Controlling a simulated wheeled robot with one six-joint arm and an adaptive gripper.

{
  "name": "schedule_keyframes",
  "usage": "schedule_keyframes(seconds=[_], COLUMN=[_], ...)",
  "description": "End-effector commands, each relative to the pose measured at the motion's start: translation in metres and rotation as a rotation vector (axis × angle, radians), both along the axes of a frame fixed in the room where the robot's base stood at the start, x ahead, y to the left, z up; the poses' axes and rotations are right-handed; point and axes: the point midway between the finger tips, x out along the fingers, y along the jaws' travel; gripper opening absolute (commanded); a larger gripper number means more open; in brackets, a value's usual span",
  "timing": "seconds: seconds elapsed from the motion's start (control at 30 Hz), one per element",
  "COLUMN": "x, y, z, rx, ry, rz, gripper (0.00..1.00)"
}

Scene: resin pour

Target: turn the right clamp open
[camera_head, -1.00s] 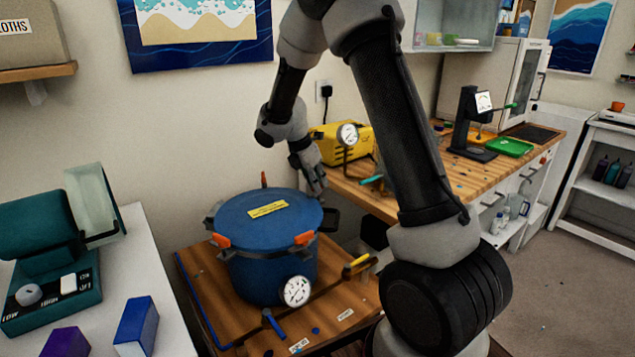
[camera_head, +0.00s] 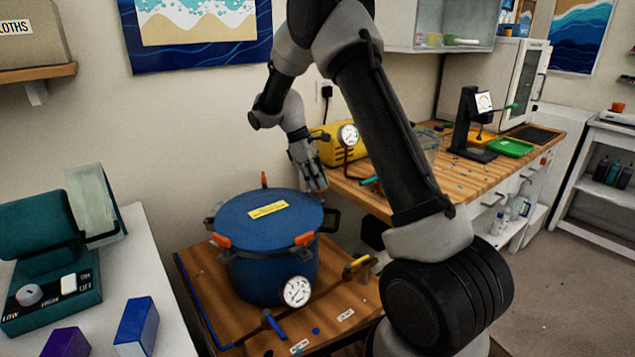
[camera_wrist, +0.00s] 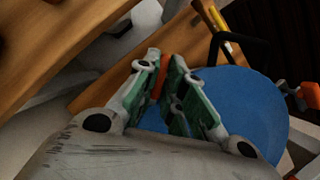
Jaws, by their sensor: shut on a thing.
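The blue pressure pot (camera_head: 262,264) stands on the low wooden table, lid on, with a yellow label on top. It also shows in the wrist view (camera_wrist: 245,105). My gripper (camera_head: 318,187) is at the pot's back right rim. In the wrist view my gripper (camera_wrist: 164,64) has its green-padded fingers closed around an orange clamp handle (camera_wrist: 160,82), the right clamp. In the head view this clamp is hidden behind my fingers. Other orange clamps show at the front left (camera_head: 221,240), the front right (camera_head: 304,239) and, standing upright, at the back (camera_head: 264,179).
A black pot handle (camera_head: 331,219) is just in front of my fingers. The wooden workbench (camera_head: 470,180) with a yellow pump (camera_head: 345,142) is close behind my gripper.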

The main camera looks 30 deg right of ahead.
Motion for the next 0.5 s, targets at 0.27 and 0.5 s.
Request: schedule_keyframes(seconds=[0.27,0.5], x=[0.0017,0.0024], y=[-0.0015,-0.0023], z=[0.0000,0.0006], rx=[0.000,0.001], ry=[-0.001,-0.003], rz=[-0.257,-0.449], gripper=[0.00,0.00])
